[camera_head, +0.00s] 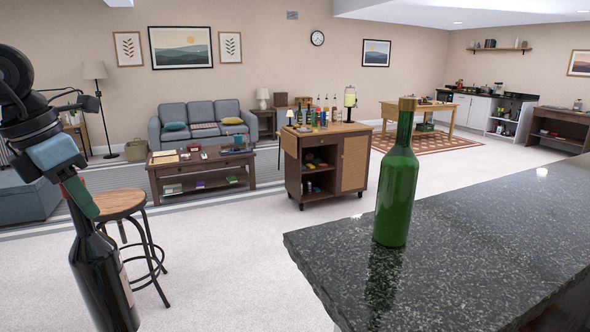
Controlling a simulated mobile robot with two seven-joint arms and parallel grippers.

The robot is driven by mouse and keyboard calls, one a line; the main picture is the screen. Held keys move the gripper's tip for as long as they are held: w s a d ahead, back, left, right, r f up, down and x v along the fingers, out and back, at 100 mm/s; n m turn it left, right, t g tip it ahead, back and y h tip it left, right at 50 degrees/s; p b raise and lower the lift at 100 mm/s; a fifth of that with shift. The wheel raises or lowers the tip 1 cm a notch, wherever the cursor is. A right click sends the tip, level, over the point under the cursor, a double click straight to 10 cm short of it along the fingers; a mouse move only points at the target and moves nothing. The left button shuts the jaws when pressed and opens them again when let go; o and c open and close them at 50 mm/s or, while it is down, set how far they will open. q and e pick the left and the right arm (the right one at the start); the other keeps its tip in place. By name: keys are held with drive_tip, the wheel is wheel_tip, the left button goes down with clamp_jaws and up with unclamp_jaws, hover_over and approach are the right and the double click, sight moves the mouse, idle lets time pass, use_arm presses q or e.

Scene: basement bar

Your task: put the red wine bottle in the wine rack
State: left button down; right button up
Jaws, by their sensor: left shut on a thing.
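My left gripper (75,192) is at the left edge of the view, shut on the neck of a dark wine bottle (100,275). The bottle hangs below the gripper, neck up and slightly tilted, with a pale label partly showing on its right side. Its neck is mostly covered by the fingers, with some red showing there, and its base reaches the bottom of the picture. I cannot make out a wine rack in this view. My right gripper is not in view.
A green bottle (398,190) stands upright on the dark speckled counter (480,245) at the right. A round stool (119,202) is just behind the held bottle. A wooden bar cart (326,165) with bottles stands farther back. Pale floor (235,265) lies open between stool and counter.

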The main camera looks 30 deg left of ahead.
use_arm(q)
drive_tip(key=f+m, duration=0.1)
drive_tip(key=f, duration=0.1)
drive_tip(key=w+d+f+m, duration=0.1)
drive_tip(key=m, duration=0.1)
drive_tip(key=w+f+m+h, duration=0.1)
drive_tip(key=f, duration=0.1)
drive_tip(key=shift+w+d+f+m, duration=0.15)
drive_tip(key=shift+w+f+m, duration=0.1)
drive_tip(key=shift+f+m, duration=0.15)
drive_tip(key=w+d+f+m+g+p, duration=0.1)
drive_tip(key=d+f+m, duration=0.3)
drive_tip(key=d+m, duration=0.5)
drive_tip(key=w+d+f+m+g+y+p, duration=0.1)
drive_tip(key=w+d+f+m+g, duration=0.2)
drive_tip(key=d+m, duration=0.6)
drive_tip(key=w+d+f+m+g+p, duration=0.1)
drive_tip(key=w+d+f+m+g, duration=0.1)
drive_tip(key=w+d+f+m, duration=0.2)
drive_tip(key=shift+d+f+m, duration=1.6)
drive_tip(key=shift+d+m, duration=0.8)
drive_tip(key=shift+m, duration=1.5)
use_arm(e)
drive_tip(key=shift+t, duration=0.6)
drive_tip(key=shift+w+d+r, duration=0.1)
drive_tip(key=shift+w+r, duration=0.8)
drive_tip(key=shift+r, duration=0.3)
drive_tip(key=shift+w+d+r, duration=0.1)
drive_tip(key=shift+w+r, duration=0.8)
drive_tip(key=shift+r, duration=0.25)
